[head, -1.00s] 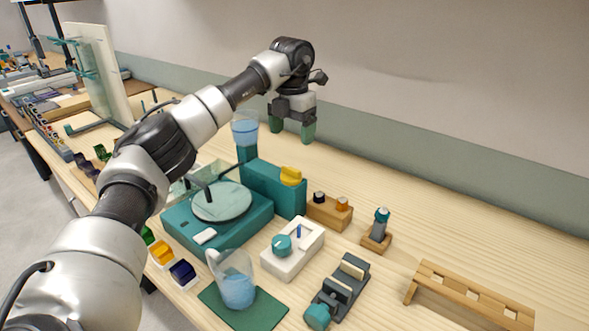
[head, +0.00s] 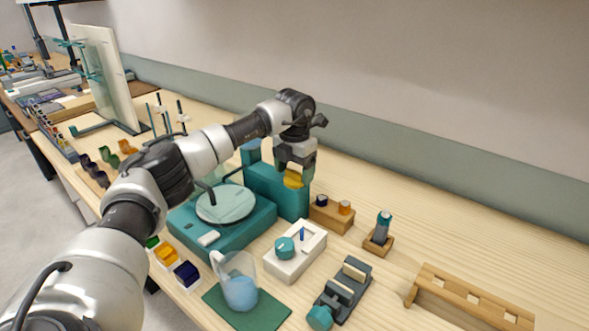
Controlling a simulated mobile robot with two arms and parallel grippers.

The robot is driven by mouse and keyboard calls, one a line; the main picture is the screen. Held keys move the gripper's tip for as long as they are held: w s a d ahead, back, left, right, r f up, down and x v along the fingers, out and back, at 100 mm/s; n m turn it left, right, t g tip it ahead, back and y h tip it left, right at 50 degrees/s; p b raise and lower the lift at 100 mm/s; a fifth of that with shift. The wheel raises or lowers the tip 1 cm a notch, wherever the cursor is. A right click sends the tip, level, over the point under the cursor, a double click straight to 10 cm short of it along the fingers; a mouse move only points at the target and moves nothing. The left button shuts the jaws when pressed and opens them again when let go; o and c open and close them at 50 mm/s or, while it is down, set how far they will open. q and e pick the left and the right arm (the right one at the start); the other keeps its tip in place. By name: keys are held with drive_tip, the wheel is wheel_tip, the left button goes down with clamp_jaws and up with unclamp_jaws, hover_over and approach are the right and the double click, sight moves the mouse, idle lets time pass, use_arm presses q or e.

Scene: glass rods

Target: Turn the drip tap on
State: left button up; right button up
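The drip tap's yellow knob (head: 293,180) sits on top of a teal block (head: 262,186), with a water reservoir (head: 252,150) at the block's far left end. My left gripper (head: 295,169) points down right at the yellow knob. Its fingers look apart, one to each side of the knob, and hide part of it. I cannot tell whether they touch it. My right gripper is not in view.
A teal device with a round plate (head: 226,204) stands left of the block. A wooden holder (head: 332,214) with two small knobs stands close on the right. A glass jug (head: 238,284) of blue liquid stands on a green mat (head: 272,316) in front.

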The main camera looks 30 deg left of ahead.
use_arm(q)
drive_tip(key=c, duration=0.8)
drive_tip(key=shift+o, duration=0.2)
drive_tip(key=shift+r, duration=0.1)
drive_tip(key=shift+n, duration=0.3)
drive_tip(key=n+p, duration=0.2)
drive_tip(key=shift+r+n, duration=0.1)
drive_tip(key=shift+n, duration=0.2)
drive_tip(key=n+p, duration=0.2)
drive_tip(key=n, duration=0.3)
drive_tip(key=n+p, duration=0.2)
drive_tip(key=n, duration=0.3)
drive_tip(key=shift+n+p, duration=1.2)
drive_tip(key=shift+n, duration=1.2)
